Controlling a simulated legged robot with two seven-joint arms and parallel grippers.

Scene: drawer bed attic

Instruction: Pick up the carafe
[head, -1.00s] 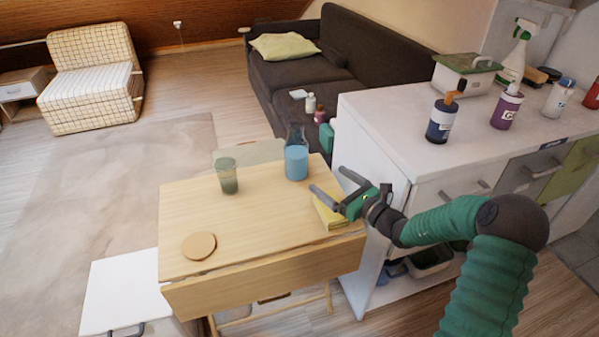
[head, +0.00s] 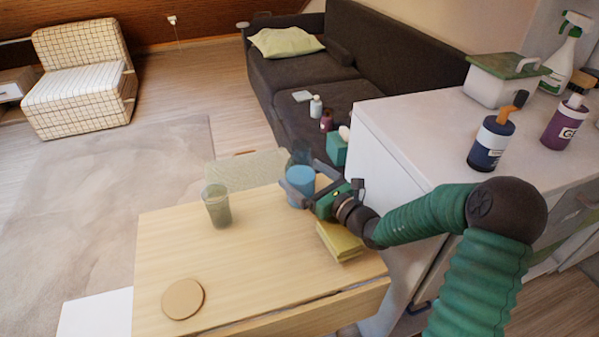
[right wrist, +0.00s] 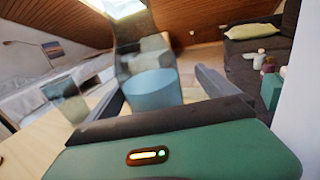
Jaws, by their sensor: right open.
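The carafe (head: 300,181) is clear glass with blue liquid, standing upright at the far right of the small wooden table. My right gripper (head: 306,187) is open, with its fingers at the carafe and partly hiding it in the head view. In the right wrist view the carafe (right wrist: 152,88) stands ahead, between the open fingers; I cannot tell whether they touch it. My left gripper is not in view.
A greenish glass (head: 218,206) stands left of the carafe on the table (head: 245,255). A yellow cloth or sponge (head: 341,241) lies below my right arm, and a round coaster (head: 183,299) lies near the front left. A white counter (head: 420,130) with bottles is on the right.

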